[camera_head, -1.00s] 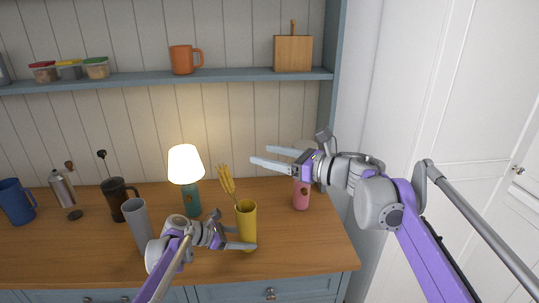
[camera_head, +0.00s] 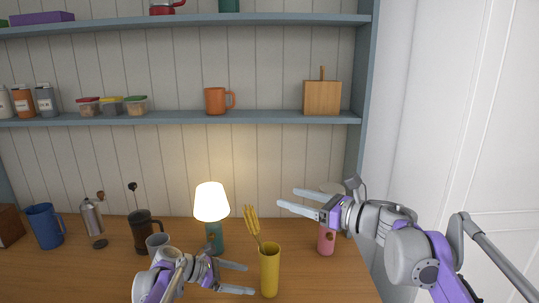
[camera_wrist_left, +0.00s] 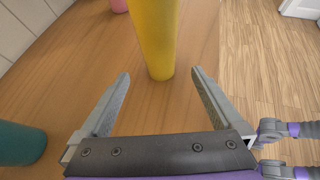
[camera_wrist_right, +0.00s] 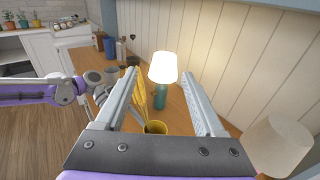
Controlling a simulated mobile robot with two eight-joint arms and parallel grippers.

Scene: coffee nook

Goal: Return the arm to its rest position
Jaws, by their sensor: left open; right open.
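My left gripper (camera_head: 240,279) is open and empty, low over the counter, just left of a tall yellow vase (camera_head: 269,270) in the head view. In the left wrist view the vase (camera_wrist_left: 156,35) stands upright beyond the fingertips, apart from them. My right gripper (camera_head: 297,200) is open and empty, raised above the counter and pointing left, in front of the back wall. In the right wrist view its jaws (camera_wrist_right: 160,82) frame the lit lamp (camera_wrist_right: 163,72) and the yellow vase's rim (camera_wrist_right: 155,128), which are farther away.
Shelves above hold an orange mug (camera_head: 216,101) and a cutting board (camera_head: 322,98). A white cabinet (camera_head: 450,110) stands at right.

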